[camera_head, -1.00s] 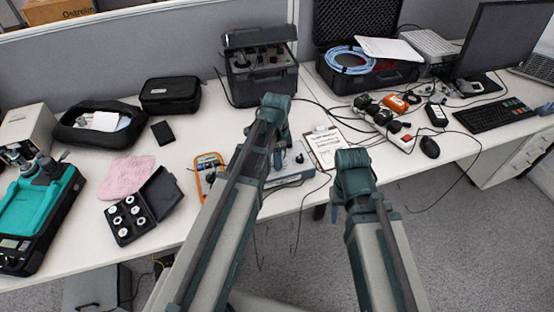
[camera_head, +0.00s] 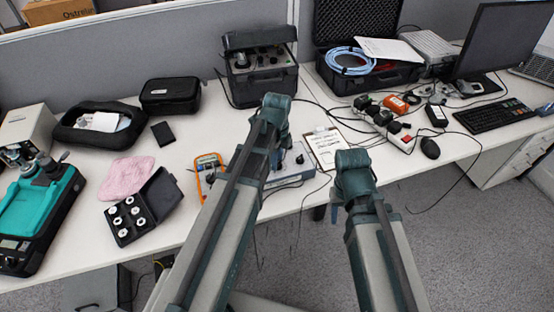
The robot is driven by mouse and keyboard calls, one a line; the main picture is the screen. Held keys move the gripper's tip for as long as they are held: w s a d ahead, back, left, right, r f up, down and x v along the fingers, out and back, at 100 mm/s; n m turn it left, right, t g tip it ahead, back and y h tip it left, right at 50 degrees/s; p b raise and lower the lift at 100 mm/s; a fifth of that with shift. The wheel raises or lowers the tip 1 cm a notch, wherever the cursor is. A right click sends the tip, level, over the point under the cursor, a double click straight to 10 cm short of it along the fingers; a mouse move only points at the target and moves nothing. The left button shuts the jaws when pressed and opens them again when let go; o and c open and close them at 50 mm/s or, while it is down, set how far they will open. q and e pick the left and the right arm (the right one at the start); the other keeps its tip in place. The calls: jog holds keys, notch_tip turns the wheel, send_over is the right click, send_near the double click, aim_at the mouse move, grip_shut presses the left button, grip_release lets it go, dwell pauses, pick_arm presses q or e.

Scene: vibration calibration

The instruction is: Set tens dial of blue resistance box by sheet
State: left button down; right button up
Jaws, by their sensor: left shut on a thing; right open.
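The blue resistance box (camera_head: 292,178) is a low grey-blue box near the table's front edge, with a dark knob (camera_head: 300,159) showing on its top right. My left arm hides the box's left part and its other dials. My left gripper (camera_head: 277,160) is down at the box, mostly behind its own arm, and shut on what seems to be a dial; which dial I cannot tell. The sheet (camera_head: 327,148) lies on a clipboard just right of the box; its writing is too small to read. My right gripper is hidden behind its arm.
An orange multimeter (camera_head: 209,168) lies left of the box. A dark instrument case (camera_head: 262,85) stands behind. Cables run over the table to the right, by a power strip (camera_head: 401,142) with adapters. A box of white pieces (camera_head: 122,226) is at the left.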

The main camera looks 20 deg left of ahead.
pick_arm(q)
jog(key=shift+s, duration=0.1)
dwell(0.4)
jog(key=c, duration=0.6)
grip_release()
jog(key=shift+r, duration=0.1)
notch_tip(320, 180, up, 14)
jog(key=p, duration=1.4)
jog(key=shift+f, duration=0.25)
